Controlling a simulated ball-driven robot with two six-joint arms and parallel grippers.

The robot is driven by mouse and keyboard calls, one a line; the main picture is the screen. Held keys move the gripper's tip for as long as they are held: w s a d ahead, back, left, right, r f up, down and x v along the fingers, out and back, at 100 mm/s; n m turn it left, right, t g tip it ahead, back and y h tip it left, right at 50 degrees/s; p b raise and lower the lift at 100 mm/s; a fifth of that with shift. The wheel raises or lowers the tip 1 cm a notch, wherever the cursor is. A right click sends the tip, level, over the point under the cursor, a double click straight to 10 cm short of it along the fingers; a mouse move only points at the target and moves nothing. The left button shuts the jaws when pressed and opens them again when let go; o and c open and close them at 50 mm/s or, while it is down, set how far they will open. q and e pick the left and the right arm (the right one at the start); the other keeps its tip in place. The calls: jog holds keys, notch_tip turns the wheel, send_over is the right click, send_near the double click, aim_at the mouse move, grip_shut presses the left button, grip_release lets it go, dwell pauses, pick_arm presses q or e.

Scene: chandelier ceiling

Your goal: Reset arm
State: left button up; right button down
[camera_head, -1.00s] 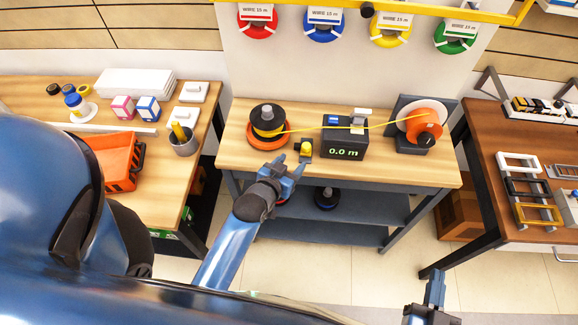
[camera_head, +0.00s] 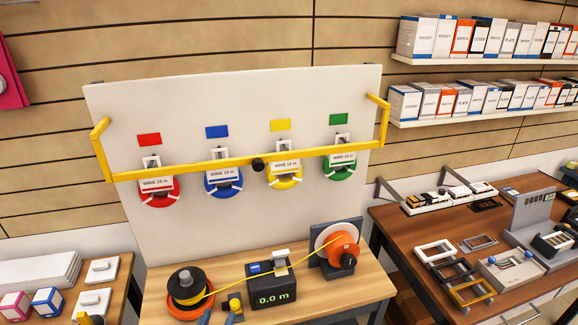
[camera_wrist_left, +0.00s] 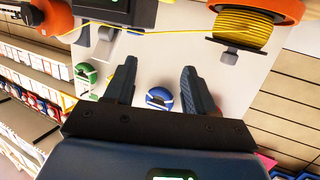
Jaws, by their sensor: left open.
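My left gripper (camera_head: 216,316) shows only as blue fingertips at the bottom edge of the head view, in front of the yellow wire spool (camera_head: 186,286). In the left wrist view, the left gripper (camera_wrist_left: 156,82) has its two dark fingers wide apart with nothing between them. The yellow spool (camera_wrist_left: 242,28) hangs at the top right of that view, clear of the fingers. The rest of my left arm is out of the head view. My right gripper is in neither view.
The bench (camera_head: 350,289) holds the spool, a counter (camera_head: 272,285) reading 0.0 m and an orange reel (camera_head: 343,249), joined by yellow wire. A yellow rail (camera_head: 220,164) crosses the wire-coil board. A brown table (camera_head: 410,235) stands right; boxes (camera_head: 40,301) sit left.

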pick_arm(q)
jog(key=s+a+r+t+b, duration=0.1)
jog(key=s, duration=0.9)
jog(key=s+a+r+n+t+y+b, duration=0.1)
jog(key=s+a, duration=0.1)
jog(key=s, duration=0.8)
jog(key=shift+s, duration=0.2)
jog(key=shift+a, duration=0.1)
